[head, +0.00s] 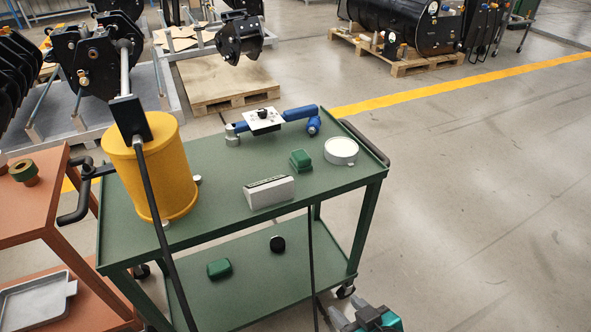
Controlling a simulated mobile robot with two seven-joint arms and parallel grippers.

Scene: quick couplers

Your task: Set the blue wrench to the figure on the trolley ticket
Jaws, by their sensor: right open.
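The blue wrench (300,113) lies along the back of the green trolley's top, with a grey metal head at its left end. A white card (252,126) with a black knob-like piece on it covers part of the wrench; it may be the ticket, but no figure is readable. A short blue piece (314,127) sits beside the wrench's right end; I cannot tell if it is part of it. My right gripper (350,315), teal with grey fingers, is open at the bottom edge, below and in front of the trolley, apart from the wrench. My left gripper is out of view.
The green trolley (225,222) holds a yellow drum (165,175), a pale grey block (268,192), a small green item (300,160) and a white round dish (341,151). A black rod crosses the drum. An orange cart (60,215) stands left. The floor right is clear.

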